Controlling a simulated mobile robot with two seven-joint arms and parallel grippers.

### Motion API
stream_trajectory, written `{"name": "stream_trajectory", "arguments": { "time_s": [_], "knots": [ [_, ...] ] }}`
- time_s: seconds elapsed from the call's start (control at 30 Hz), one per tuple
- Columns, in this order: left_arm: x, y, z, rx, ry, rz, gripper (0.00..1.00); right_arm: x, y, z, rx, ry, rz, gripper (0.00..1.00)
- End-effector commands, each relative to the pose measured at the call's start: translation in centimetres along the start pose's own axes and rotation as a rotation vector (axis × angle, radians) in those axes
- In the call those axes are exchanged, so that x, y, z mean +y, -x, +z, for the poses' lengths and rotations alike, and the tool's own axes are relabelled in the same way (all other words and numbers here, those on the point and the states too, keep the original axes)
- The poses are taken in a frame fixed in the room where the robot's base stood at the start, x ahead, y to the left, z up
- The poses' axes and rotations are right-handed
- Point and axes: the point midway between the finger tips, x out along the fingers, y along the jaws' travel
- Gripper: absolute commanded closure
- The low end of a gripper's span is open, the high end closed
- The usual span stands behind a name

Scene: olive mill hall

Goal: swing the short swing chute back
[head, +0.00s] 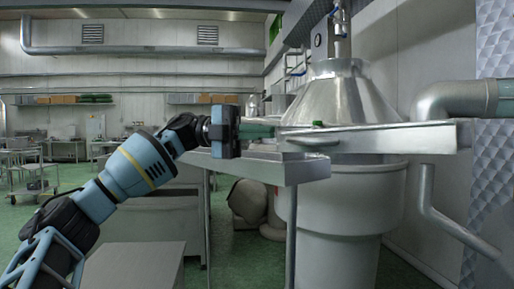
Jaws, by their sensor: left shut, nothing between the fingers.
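The short swing chute (395,139) is a pale metal channel. It runs level across the front of a large white vessel with a steel cone, and its right end lies near a thick grey pipe. A small green part (318,124) sits on its top edge near the left end. My left gripper (270,132) comes in from the left, points right and is shut and empty. Its tips are at the chute's left end; I cannot tell whether they touch it. My right gripper is not in view.
The white vessel (345,205) stands behind the chute, and a thick pipe (460,100) comes from the right wall. A thin pipe (445,220) slants down at right.

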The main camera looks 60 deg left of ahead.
Motion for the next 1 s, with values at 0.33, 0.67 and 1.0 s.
{"name": "stream_trajectory", "arguments": {
  "time_s": [0.33, 0.67, 1.0],
  "knots": [
    [-0.1, -0.9, -3.6, 0.001, -0.006, -0.001, 1.00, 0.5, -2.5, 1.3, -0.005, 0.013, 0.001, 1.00],
    [-0.6, -1.7, -6.7, 0.000, -0.003, -0.001, 1.00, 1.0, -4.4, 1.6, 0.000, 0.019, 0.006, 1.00],
    [-0.8, -1.7, -7.1, -0.002, -0.002, -0.002, 1.00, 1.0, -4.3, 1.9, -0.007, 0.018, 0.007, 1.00]
  ]
}}
